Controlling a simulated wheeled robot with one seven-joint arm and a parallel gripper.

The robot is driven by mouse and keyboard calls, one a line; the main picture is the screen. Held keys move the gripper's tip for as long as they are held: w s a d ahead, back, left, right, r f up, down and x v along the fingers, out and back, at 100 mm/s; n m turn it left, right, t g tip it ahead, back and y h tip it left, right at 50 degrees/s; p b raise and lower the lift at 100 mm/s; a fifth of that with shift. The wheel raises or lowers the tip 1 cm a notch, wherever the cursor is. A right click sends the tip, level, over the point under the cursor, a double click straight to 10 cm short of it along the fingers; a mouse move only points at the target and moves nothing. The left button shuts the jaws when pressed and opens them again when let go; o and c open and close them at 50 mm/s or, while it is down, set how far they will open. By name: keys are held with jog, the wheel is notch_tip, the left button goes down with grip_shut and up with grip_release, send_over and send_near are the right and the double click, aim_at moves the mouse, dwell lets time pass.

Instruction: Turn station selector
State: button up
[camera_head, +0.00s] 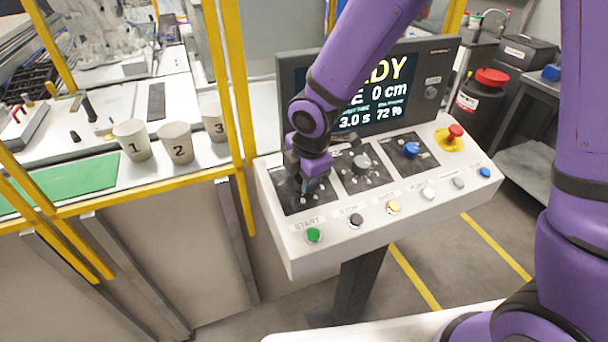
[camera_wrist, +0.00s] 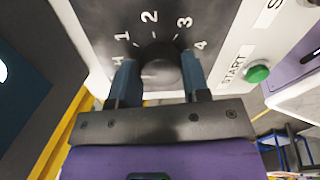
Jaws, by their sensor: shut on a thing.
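The station selector is a dark round knob (camera_wrist: 160,66) on a black plate with the numbers 1 to 4 around it, seen in the wrist view. My gripper (camera_wrist: 159,82) is shut on the knob, with one blue-grey finger on each side. Which number the knob points to I cannot tell. In the head view my gripper (camera_head: 308,182) reaches down onto the leftmost black plate (camera_head: 285,203) of the white control panel (camera_head: 290,247) and hides the knob there.
A green START button (camera_head: 314,235) sits just in front of the selector plate. A second dial (camera_head: 361,165), a blue knob (camera_head: 411,150) and a red emergency button (camera_head: 456,131) stand to the right. A screen (camera_head: 290,75) rises behind. A yellow post (camera_head: 238,110) is close on the left.

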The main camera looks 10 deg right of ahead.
aim_at(313, 195)
jog(key=m, duration=0.3)
jog(key=shift+m, duration=2.2)
jog(key=o, duration=0.9)
jog(key=shift+o, duration=0.2)
jog(key=shift+r, duration=0.1)
jog(key=v, duration=1)
jog(key=shift+s+d+r, duration=0.2)
jog(key=shift+d+r, duration=0.05)
jog(key=shift+d, duration=0.05)
